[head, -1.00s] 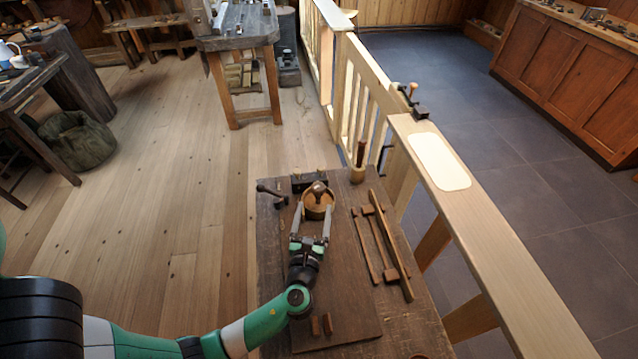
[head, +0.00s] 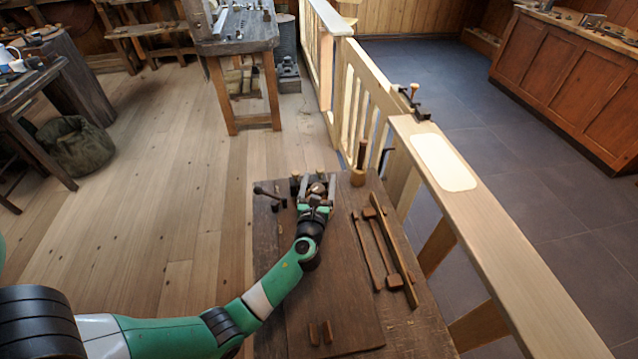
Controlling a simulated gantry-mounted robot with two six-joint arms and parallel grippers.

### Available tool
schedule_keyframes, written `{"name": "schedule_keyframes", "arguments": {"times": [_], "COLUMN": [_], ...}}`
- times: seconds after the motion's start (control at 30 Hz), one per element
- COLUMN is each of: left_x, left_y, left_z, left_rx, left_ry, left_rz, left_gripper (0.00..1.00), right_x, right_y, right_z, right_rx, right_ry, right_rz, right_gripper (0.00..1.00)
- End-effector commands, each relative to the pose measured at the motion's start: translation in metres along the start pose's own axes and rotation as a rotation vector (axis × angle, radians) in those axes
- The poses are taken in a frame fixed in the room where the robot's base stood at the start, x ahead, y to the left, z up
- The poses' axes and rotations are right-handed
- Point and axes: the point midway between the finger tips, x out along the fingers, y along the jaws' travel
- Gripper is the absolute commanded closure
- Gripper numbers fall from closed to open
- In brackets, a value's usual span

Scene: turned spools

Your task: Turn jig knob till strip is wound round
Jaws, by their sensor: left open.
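The jig's round brown knob (head: 317,187) shows at the far end of the dark board on the bench. My left gripper (head: 318,181) is open, with one finger on each side of the knob. I cannot tell whether the fingers touch it. The gripper hides most of the round jig body and the light wooden strip around it, so how far the strip is wound cannot be told. My right gripper is not in view.
A small crank-like lever (head: 270,194) stands left of the jig. A wooden holder with an upright handle (head: 358,170) stands to the right. Long wooden clamp bars (head: 392,250) lie on the right of the board. Two small wooden blocks (head: 320,333) lie near the front. A pale railing runs along the right.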

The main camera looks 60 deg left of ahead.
Motion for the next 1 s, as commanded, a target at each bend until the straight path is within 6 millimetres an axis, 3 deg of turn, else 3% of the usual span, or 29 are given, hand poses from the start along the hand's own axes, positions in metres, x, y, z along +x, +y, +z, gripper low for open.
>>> {"name": "schedule_keyframes", "arguments": {"times": [0.1, 0.57, 1.0], "left_x": [-0.0003, -0.0006, 0.0001], "left_y": [0.0, -0.0001, -0.0011], "left_z": [0.0002, 0.0001, 0.0025], "left_rx": [0.0, 0.0, 0.002], "left_ry": [0.0, 0.0, 0.0], "left_rz": [0.0, 0.0, -0.078], "left_gripper": [0.19, 1.0, 1.0], "right_x": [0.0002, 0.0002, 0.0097], "right_y": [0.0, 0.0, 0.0], "right_z": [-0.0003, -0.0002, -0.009], "right_rx": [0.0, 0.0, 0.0], "right_ry": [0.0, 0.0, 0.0], "right_rz": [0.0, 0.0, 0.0], "right_gripper": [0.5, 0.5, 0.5]}}
